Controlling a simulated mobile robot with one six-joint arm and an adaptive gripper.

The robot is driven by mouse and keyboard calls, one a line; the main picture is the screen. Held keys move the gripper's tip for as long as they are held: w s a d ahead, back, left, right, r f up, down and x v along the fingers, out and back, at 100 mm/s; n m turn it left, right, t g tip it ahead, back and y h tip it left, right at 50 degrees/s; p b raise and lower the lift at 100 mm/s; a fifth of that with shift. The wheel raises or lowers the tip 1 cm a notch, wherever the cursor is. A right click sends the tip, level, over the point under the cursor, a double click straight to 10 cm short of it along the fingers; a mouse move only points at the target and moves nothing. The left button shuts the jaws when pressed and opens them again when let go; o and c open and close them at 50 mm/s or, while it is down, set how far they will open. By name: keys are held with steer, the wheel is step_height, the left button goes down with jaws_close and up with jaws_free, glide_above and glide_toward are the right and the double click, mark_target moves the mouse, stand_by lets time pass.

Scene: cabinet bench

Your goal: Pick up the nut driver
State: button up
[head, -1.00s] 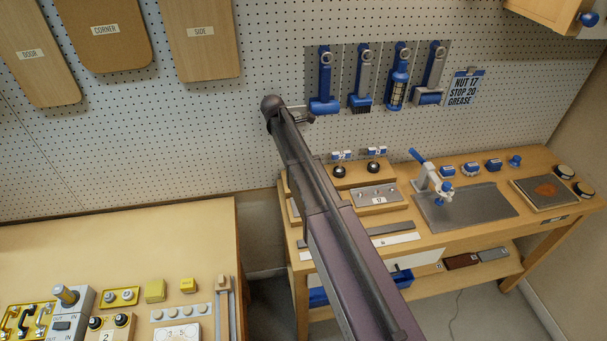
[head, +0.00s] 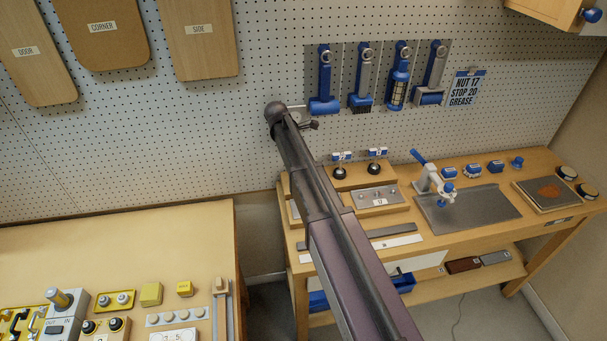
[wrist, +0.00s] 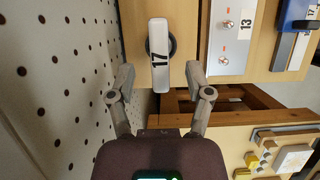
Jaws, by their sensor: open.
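A pale bar marked 17 over a dark round part (wrist: 160,84), which I take to be the nut driver, shows at the top centre in the wrist view. In the head view it appears to match the left of two dark knobs (head: 340,171) with blue-and-white pieces above them, on a wooden block. My gripper (wrist: 160,73) is open and empty in the wrist view. Its fingers lie on either side of the bar's lower end in the picture; contact is not visible. In the head view my arm hides the gripper.
A metal plate marked 13 (wrist: 230,35) lies beside the bar. The pegboard (wrist: 55,90) is close on the left. A second bench (head: 120,240) stands left.

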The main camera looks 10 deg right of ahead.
steer(key=shift+b+x, duration=1.3)
steer(key=shift+x, duration=0.5)
jaws_close()
